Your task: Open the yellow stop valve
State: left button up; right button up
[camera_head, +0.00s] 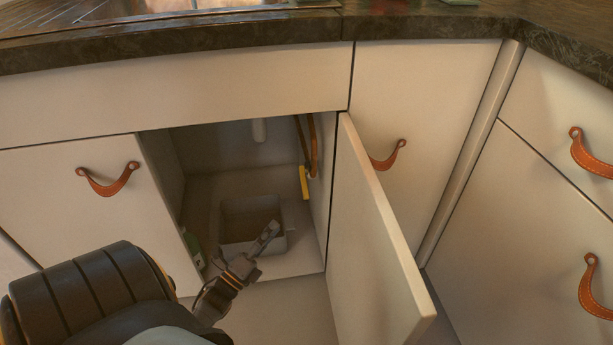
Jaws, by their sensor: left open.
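The yellow stop valve (304,183) shows inside the open cabinet under the sink, near its right wall. Its yellow handle hangs roughly vertical, below brown-orange pipes (313,145). My right gripper is not in view.
The cabinet door (375,250) stands open at the right of the opening. A dark countertop (200,45) runs above.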

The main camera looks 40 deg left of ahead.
aim_at(304, 182)
pick_arm(q)
jog(key=b+x, duration=0.2)
jog(key=x, duration=1.1)
jog(key=shift+w, duration=0.15)
jog(key=shift+c, duration=0.6)
grip_shut()
